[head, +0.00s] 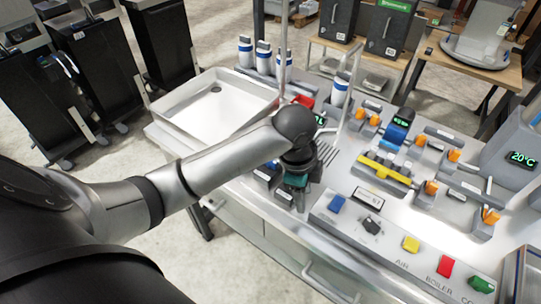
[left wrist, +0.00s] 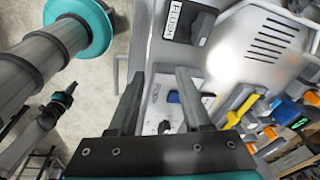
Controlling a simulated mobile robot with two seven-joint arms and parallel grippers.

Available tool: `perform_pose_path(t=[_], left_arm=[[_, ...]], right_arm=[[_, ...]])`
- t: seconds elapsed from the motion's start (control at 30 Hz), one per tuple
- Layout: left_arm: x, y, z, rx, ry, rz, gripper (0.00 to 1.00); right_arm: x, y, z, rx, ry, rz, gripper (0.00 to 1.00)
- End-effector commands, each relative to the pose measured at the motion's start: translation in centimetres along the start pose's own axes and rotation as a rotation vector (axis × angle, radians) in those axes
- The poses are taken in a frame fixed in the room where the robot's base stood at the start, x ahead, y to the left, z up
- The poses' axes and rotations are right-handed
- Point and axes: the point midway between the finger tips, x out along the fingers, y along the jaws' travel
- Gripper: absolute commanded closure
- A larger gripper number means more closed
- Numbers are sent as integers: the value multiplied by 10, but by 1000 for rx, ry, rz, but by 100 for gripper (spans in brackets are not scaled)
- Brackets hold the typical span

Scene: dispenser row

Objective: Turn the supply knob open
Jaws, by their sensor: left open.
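A front panel carries a row of coloured knobs: a blue knob (head: 336,204), a black knob (head: 371,225), a yellow knob (head: 411,244), a red knob (head: 445,266) and a green knob (head: 481,284). I cannot read a "supply" label on any of them. My left gripper (head: 292,199) points down, left of the blue knob and apart from it. In the left wrist view my left gripper (left wrist: 160,73) is open and empty. The blue knob (left wrist: 174,97) and black knob (left wrist: 163,127) show between and behind its fingers. My right gripper is out of view.
A dark knob (left wrist: 204,24) labelled FLUSH stands close by. A white sink tray (head: 215,105) lies to the left. Orange-handled valves (head: 453,156) and a yellow bar (head: 383,172) stand behind the knob row. A thin metal spout (head: 345,100) rises near my arm.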

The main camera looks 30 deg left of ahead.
Motion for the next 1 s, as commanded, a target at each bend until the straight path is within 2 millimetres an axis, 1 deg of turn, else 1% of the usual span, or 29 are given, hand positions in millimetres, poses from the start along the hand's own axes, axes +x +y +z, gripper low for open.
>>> perform_pose_path(t=[0.03, 0.17, 0.3, 0.4, 0.5, 0.6, 0.7, 0.77, 0.87, 1.0], left_arm=[[-10, -16, 9, 42, -27, 1, 51], [-35, -48, 29, 144, -78, 31, 51], [-70, -78, 54, 221, -117, 64, 51], [-94, -94, 71, 256, -130, 87, 51], [-114, -105, 83, 277, -131, 101, 51], [-127, -110, 90, 290, -130, 110, 51], [-130, -112, 93, 295, -127, 116, 51], [-128, -112, 94, 296, -126, 117, 51], [-116, -110, 96, 296, -127, 119, 51], [-89, -107, 100, 296, -127, 119, 51]], right_arm=[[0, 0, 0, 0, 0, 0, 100], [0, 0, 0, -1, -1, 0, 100], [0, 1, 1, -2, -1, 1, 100], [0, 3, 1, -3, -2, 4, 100], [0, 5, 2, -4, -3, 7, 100], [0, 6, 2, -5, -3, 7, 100], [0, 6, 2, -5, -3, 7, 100], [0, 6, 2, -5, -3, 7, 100], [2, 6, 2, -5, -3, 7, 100], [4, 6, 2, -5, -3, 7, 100]])
